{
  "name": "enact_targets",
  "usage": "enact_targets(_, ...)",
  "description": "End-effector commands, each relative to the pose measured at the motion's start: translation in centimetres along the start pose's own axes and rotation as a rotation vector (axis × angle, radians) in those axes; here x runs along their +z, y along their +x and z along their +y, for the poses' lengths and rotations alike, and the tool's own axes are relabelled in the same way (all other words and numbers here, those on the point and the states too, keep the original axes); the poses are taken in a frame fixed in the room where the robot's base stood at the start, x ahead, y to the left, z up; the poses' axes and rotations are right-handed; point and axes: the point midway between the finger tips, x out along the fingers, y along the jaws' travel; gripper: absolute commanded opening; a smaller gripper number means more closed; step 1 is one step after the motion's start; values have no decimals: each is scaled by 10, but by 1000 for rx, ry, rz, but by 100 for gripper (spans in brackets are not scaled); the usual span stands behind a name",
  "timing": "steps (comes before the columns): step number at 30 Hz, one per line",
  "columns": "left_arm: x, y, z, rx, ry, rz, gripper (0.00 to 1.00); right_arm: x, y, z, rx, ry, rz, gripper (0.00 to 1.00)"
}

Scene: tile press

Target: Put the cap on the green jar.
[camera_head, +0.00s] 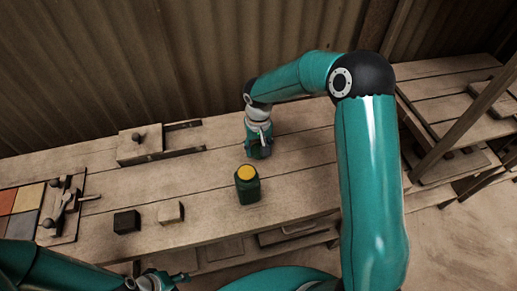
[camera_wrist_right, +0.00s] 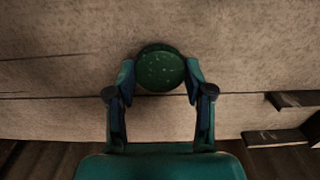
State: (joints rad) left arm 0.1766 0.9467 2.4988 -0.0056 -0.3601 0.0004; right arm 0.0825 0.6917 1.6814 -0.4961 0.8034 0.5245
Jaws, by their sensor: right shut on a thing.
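The green jar (camera_head: 247,188) stands upright on the bench, with a yellow round top. My right gripper (camera_head: 260,153) is just behind it and apart from it, pointing down. In the right wrist view the right gripper (camera_wrist_right: 160,76) is shut on a round green speckled thing (camera_wrist_right: 160,70), which looks like the cap; I cannot tell for certain, nor whether it touches the bench. The jar does not show in that view. My left gripper (camera_head: 160,282) is at the bottom edge of the head view, apart from the jar; its jaws are unclear.
A black block (camera_head: 127,221) and a pale wooden block (camera_head: 170,212) lie left of the jar. A wooden slide with a knob (camera_head: 140,147) is at the back left. A board with coloured tiles (camera_head: 28,198) and a handled tool lies far left. The bench right of the jar is clear.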

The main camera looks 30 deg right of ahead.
Motion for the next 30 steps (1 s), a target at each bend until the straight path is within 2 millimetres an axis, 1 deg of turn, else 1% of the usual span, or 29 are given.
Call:
enact_targets(4, 0, 3, -1, 0, 0, 0, 40, -1, -20, 0, -2, 1, 6, 42)
enact_targets(8, 0, 6, -2, 0, 0, 0, 40, -1, -49, -1, -3, 0, 8, 42)
enact_targets(15, 0, 11, -4, 0, 0, 0, 40, -1, -117, -1, -4, 1, 8, 42)
enact_targets(18, 0, 11, -4, 0, 0, 0, 40, -1, -142, 0, -3, 0, 7, 42)
enact_targets(21, 0, 11, -4, 0, 0, 0, 40, 0, -161, -1, -3, 0, 4, 42)
enact_targets(25, 0, 11, -4, 0, 0, 0, 40, 0, -179, 0, -2, 1, 3, 42)
enact_targets(30, 0, 11, -4, 0, 0, 0, 40, 0, -189, 0, -2, 0, 1, 42)
